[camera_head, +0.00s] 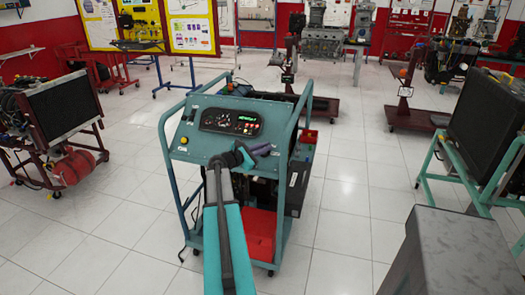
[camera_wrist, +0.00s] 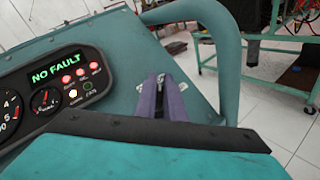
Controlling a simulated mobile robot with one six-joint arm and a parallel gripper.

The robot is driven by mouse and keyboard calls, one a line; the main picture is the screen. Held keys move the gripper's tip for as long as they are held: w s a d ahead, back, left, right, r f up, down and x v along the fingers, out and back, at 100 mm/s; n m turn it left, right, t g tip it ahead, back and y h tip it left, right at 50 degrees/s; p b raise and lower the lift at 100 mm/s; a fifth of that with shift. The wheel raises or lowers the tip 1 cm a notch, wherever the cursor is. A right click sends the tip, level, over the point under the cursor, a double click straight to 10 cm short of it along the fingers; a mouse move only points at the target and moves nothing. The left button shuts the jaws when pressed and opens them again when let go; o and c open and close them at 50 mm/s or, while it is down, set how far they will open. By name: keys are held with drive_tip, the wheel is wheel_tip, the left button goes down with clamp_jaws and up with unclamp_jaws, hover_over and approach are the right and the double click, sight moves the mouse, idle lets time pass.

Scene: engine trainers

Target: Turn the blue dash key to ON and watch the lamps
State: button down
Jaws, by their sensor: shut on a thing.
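The blue-green engine trainer (camera_head: 185,150) stands in the middle of the head view, with a sloped dash panel on top. My gripper (camera_head: 262,150) reaches the right part of that panel. In the wrist view its purple fingers (camera_wrist: 162,100) are closed on the dash key (camera_wrist: 161,77), of which only a small metallic bit shows between the tips. The key's angle cannot be told. The instrument cluster (camera_wrist: 50,90) shows a green "NO FAULT" display (camera_wrist: 55,69), several red lamps (camera_wrist: 80,72) lit and a pale yellow lamp (camera_wrist: 73,93) lit.
A tubular side rail (camera_wrist: 225,50) rises close to the right of my fingers. Other engine stands (camera_head: 60,110) (camera_head: 490,130) stand left and right. A grey box (camera_head: 455,250) is at the front right. Tiled floor is clear around the trainer.

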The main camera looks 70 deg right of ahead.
drive_tip(key=shift+f+m+g+y, duration=0.15)
drive_tip(key=shift+m+g+y, duration=0.15)
drive_tip(key=shift+m+g, duration=0.15)
drive_tip(key=shift+a+f, duration=0.1)
drive_tip(key=c, duration=1.8)
unclamp_jaws()
drive_tip(key=shift+c, duration=0.2)
drive_tip(key=shift+w+a, duration=0.1)
drive_tip(key=b+v, duration=0.2)
drive_tip(key=v, duration=1.1)
drive_tip(key=shift+a+r, duration=0.25)
